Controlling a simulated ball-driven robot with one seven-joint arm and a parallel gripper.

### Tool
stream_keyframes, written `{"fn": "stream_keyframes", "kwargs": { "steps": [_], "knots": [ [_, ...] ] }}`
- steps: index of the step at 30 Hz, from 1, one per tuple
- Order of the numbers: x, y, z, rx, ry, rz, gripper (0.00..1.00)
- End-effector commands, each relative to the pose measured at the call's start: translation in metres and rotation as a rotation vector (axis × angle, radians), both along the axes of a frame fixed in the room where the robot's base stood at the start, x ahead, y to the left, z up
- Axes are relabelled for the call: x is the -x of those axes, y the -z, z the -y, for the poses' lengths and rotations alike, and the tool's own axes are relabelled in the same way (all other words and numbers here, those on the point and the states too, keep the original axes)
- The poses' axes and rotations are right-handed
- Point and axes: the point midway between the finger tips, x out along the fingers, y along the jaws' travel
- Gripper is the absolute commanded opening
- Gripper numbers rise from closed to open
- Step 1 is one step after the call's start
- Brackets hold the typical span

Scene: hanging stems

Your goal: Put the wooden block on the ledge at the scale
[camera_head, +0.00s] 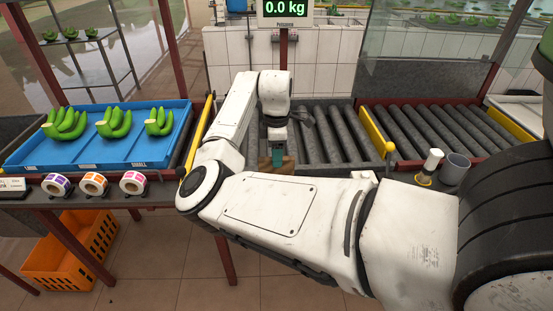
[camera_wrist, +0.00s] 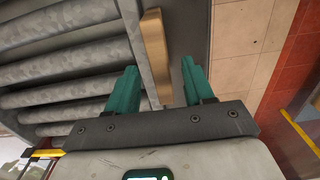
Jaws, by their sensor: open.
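The wooden block (camera_wrist: 155,48) is a long, light brown piece lying along the narrow grey ledge (camera_wrist: 188,30) beside the rollers in the wrist view. In the head view a brown bit of the block (camera_head: 288,166) shows by my gripper (camera_head: 277,157), partly hidden by my arm. My gripper's teal fingers (camera_wrist: 160,72) are apart, with the near part of the block between them in the picture. I cannot tell whether they touch it. The scale's display (camera_head: 285,13) reads 0.0 kg above the roller bed (camera_head: 340,135).
A blue tray (camera_head: 100,155) with several green banana bunches stands left. Tape rolls (camera_head: 95,184) sit on the ledge before it. A grey cup (camera_head: 455,169) and a white-topped bottle (camera_head: 430,165) stand right. An orange crate (camera_head: 70,255) is on the floor. Yellow bars (camera_head: 376,133) flank the rollers.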

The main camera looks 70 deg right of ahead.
Motion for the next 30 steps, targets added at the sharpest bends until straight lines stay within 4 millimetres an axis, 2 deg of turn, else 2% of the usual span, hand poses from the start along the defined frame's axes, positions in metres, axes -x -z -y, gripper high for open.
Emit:
{"fn": "stream_keyframes", "kwargs": {
  "steps": [6,13,19,30],
  "knots": [
    [0.000,-0.047,0.001,0.001,0.000,0.002,0.52],
    [0.000,-0.084,0.001,0.001,0.000,0.002,0.52],
    [0.000,-0.097,0.000,0.000,-0.001,0.001,0.52],
    [0.000,-0.099,-0.002,-0.001,0.000,0.000,0.52]
  ]
}}
